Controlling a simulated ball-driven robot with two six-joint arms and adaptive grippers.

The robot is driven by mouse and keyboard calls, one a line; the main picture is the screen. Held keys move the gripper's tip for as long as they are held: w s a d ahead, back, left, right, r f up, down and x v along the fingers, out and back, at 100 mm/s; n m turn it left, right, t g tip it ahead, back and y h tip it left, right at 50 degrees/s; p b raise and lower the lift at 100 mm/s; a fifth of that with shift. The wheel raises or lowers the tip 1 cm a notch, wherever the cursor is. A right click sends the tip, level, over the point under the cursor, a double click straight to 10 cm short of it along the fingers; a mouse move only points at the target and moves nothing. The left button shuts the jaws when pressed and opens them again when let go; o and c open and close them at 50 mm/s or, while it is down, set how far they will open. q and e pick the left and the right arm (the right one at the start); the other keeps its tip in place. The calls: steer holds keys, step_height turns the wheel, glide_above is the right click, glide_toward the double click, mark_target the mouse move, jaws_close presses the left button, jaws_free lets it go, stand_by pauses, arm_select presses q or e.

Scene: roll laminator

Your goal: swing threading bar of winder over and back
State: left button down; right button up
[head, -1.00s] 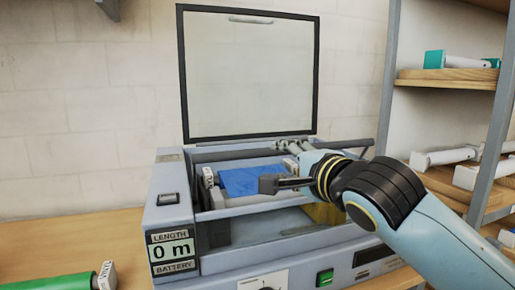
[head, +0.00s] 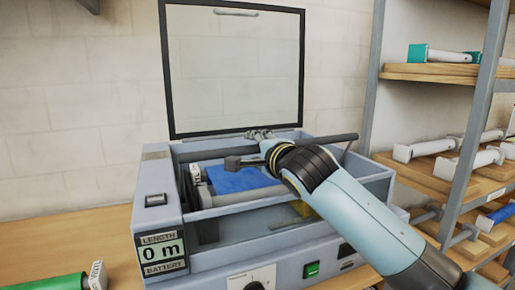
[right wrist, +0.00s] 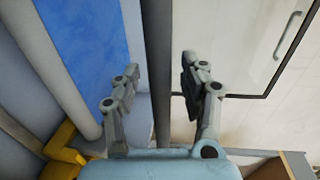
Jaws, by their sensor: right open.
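The winder (head: 160,225) is a grey-blue machine on the table with its clear-windowed lid (head: 235,70) raised. The dark threading bar (head: 325,139) lies across the back of its open top, partly hidden behind my right gripper (head: 232,162). In the right wrist view the threading bar (right wrist: 158,60) runs between the two spread fingers of the right gripper (right wrist: 160,78), which is open and empty. I cannot tell whether a finger touches the bar. A roll with blue film (head: 235,180) lies inside the machine, in front of the bar. My left gripper is not in view.
A length display reading 0 m (head: 161,250) and a green button (head: 312,269) are on the machine's front. A green roll (head: 50,282) lies on the table at the left. Shelves (head: 440,165) with several rolls stand at the right.

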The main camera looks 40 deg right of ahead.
jaws_close()
steer(key=shift+w+f, duration=0.1)
steer(key=shift+f, duration=0.1)
stand_by(0.5)
